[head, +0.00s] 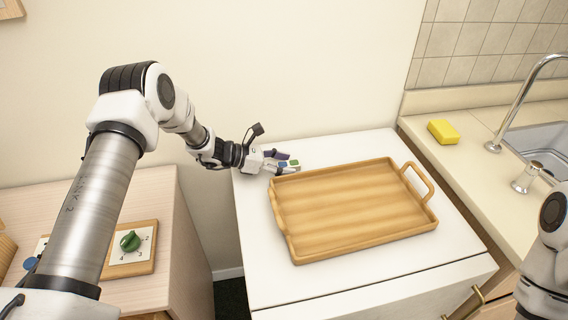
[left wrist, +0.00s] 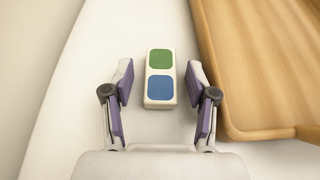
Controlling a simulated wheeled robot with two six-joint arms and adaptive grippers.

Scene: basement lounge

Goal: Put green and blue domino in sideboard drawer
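The green and blue domino (left wrist: 160,78) lies flat on the white cabinet top (left wrist: 95,55), its green half farther from my left gripper. In the head view the domino (head: 293,162) is partly hidden by the left gripper (head: 283,163), near the wall and beside the tray. In the left wrist view the left gripper (left wrist: 160,88) is open, with purple-padded fingers on either side of the domino and gaps on both sides. My right gripper is out of view; only part of the right arm shows at the right edge.
A wooden tray (head: 350,208) with raised handles covers much of the white cabinet (head: 262,270). Brass handles (head: 478,295) show at its front right. A wooden cabinet at left holds a board with a green knob (head: 130,241). A yellow sponge (head: 443,132) lies near the sink (head: 540,143).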

